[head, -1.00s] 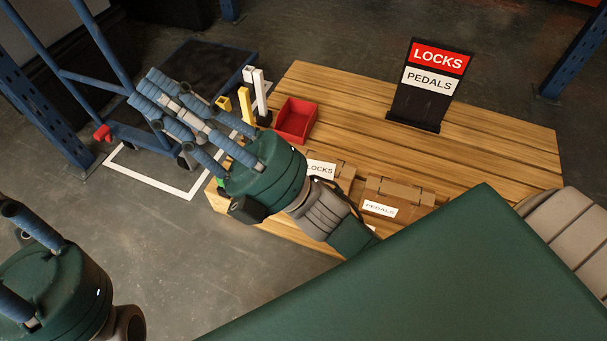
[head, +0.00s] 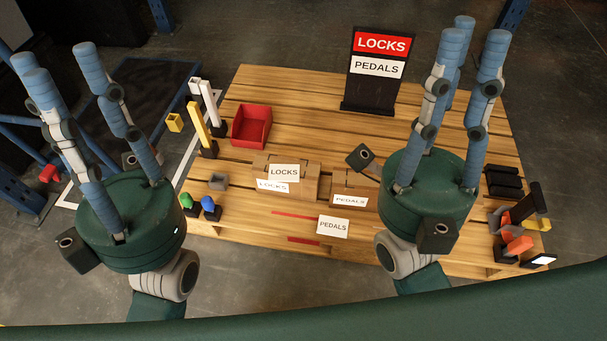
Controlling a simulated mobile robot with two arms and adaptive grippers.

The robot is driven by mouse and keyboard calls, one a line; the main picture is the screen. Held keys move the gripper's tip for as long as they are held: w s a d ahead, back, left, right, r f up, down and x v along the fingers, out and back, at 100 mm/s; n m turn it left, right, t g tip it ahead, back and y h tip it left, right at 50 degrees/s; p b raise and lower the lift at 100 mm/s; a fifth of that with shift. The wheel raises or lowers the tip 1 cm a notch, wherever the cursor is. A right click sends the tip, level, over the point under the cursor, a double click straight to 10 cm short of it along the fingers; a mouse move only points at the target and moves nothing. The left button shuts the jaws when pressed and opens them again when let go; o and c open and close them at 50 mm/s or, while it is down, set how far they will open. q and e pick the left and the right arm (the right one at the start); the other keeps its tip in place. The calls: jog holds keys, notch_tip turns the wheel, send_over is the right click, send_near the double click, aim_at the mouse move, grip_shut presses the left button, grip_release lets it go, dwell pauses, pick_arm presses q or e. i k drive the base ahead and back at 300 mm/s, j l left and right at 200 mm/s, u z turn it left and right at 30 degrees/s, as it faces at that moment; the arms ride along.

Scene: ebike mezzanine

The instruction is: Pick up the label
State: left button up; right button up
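A loose white PEDALS label (head: 333,227) lies on the wooden pallet table near its front edge. A white LOCKS label (head: 284,172) rests at the top of the left cardboard box (head: 305,188); a second LOCKS label (head: 272,186) is on that box's front. The right cardboard box (head: 367,187) has its own PEDALS label (head: 350,201). My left gripper (head: 56,60) points up and away at the table's left, fingers spread and empty.
A black sign (head: 368,92) with LOCKS and PEDALS plates stands at the back. A red bin (head: 252,127) sits left of centre. Yellow and white posts (head: 201,126) and small coloured items line the left edge. Black and orange items (head: 517,243) crowd the right edge. Bare planks lie mid-table.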

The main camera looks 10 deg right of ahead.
aim_at(278, 173)
jog(key=i+j+z, duration=0.1)
jog(key=j+z, duration=0.3)
jog(key=j, duration=0.4)
jog(key=j+z, duration=0.45)
jog(key=j, duration=0.35)
jog(key=k+j+z, duration=0.2)
jog(key=j+z, duration=0.2)
jog(key=j, duration=0.4)
jog(key=k+j, duration=0.1)
jog(key=j, duration=0.4)
jog(key=k+j, duration=0.1)
jog(key=j, duration=0.35)
jog(key=k+j, duration=0.1)
jog(key=j, duration=0.4)
jog(key=k+j, duration=0.15)
jog(key=j, duration=0.35)
